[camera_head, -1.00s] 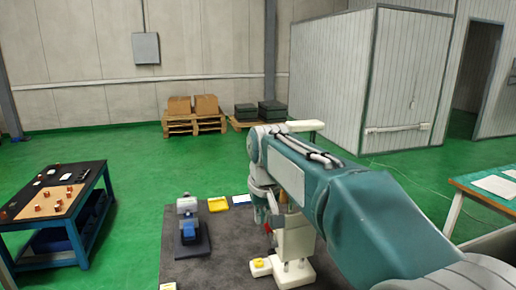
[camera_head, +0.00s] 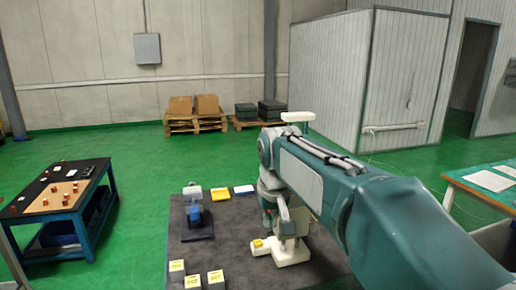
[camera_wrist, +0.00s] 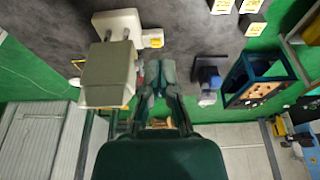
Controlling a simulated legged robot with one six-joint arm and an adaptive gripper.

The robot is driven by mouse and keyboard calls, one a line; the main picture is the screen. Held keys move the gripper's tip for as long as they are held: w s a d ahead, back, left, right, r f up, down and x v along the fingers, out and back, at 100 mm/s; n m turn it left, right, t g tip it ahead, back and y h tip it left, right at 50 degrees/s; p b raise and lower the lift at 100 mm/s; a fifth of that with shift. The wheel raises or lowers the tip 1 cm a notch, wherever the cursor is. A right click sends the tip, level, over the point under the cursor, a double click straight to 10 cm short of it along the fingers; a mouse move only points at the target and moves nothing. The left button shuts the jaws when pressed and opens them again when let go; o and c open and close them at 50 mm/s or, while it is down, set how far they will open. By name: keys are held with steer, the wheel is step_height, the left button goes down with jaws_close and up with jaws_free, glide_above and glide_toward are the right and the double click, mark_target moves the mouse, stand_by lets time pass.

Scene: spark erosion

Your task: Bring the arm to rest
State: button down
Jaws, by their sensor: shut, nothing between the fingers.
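My arm reaches in from the right of the head view. My gripper (camera_head: 268,218) hangs below the wrist, small and partly hidden by my arm there. In the wrist view my gripper (camera_wrist: 157,70) points away from the camera, its dark green fingers shut with nothing between them. The cream machine (camera_head: 291,255) stands on the dark table just right of the gripper in the head view. In the wrist view the machine's box-shaped head (camera_wrist: 109,72) is left of the fingers, with a visible gap at the fingertips. Whether any other arm part touches it cannot be told.
The dark table (camera_head: 235,262) bears a blue-grey device (camera_head: 195,208), a yellow tray (camera_head: 220,195), a white-and-blue tray (camera_head: 244,190) and labelled blocks (camera_head: 192,282). A blue-framed bench (camera_head: 95,222) stands left, a green-topped table (camera_head: 487,180) right. Green floor is open behind.

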steer(key=s+d+f+m+t, duration=0.1)
steer(key=s+d, duration=0.3)
steer(key=s, duration=0.4)
steer(key=s+d+f+m+t, duration=0.1)
steer(key=s+d+f, duration=0.3)
steer(key=s, duration=0.4)
steer(key=s+d+f+m, duration=0.1)
steer(key=s+d+f, duration=0.2)
steer(key=s+d, duration=0.2)
steer(key=s, duration=0.3)
steer(key=shift+s+t+h, duration=0.2)
steer(key=shift+t+h, duration=0.2)
